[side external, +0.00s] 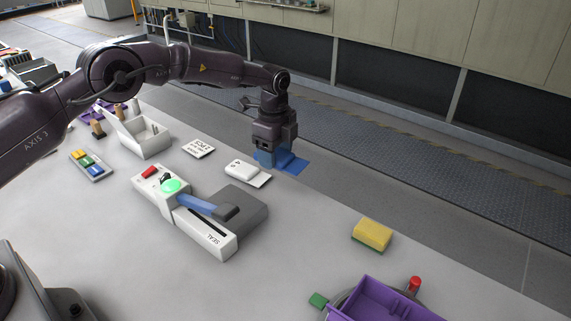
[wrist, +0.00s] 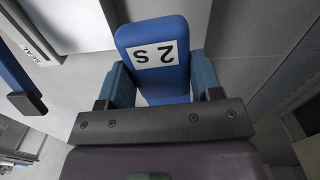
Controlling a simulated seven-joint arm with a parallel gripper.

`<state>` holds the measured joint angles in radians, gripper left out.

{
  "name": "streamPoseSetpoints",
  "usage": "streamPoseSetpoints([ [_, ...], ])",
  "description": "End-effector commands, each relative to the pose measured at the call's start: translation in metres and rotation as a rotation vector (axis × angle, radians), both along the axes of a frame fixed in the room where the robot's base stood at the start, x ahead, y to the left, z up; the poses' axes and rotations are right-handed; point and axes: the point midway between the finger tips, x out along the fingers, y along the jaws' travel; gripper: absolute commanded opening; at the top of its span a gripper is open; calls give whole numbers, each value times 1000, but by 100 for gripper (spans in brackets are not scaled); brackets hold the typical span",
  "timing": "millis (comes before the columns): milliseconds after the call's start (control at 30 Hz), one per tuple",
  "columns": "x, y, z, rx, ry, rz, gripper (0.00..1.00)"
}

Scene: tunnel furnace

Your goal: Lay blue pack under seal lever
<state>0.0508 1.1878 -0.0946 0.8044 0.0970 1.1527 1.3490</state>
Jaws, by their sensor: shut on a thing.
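My gripper (side external: 272,157) is shut on the blue pack (side external: 292,163) above the far edge of the table, beyond the sealer. In the wrist view the blue pack (wrist: 152,60) sits between both fingers of my gripper (wrist: 163,82), with a white label reading "2 S". The sealer (side external: 209,232) is a white unit with a "SEAL" label, a dark slot and a grey plate (side external: 246,207). Its blue seal lever (side external: 196,204) has a dark end block and lies over the unit. The lever (wrist: 14,75) also shows at the left of the wrist view.
A white pack (side external: 246,173) lies between the sealer and my gripper. A yellow sponge (side external: 372,235), purple bin (side external: 385,300) and red-topped item (side external: 414,284) are at the right. A white open box (side external: 142,137) and printed card (side external: 198,148) are at the left.

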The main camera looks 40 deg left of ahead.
Motion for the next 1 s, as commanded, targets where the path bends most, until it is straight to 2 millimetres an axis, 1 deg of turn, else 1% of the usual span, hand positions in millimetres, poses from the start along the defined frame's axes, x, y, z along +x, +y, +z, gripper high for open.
streamPoseSetpoints([
  [33, -6, 14, 0, -3, 3, 6, 34],
  [167, -23, 42, -3, -4, 3, -94, 34],
  [267, -42, 57, -4, -6, 0, -285, 34],
  [300, -50, 60, -3, -6, 0, -394, 34],
  [367, -60, 61, -1, -6, -3, -577, 34],
  [400, -67, 60, 1, -7, -3, -705, 34],
  [467, -75, 56, 3, -5, -3, -892, 34],
  [500, -79, 52, 5, -5, -2, -1012, 34],
  [600, -87, 39, 7, -3, -2, -1282, 34],
  [700, -91, 29, 6, -2, -2, -1483, 34],
  [833, -91, 30, 3, 0, -1, -1615, 34],
  [1000, -90, 30, 2, -1, 0, -1671, 34],
])
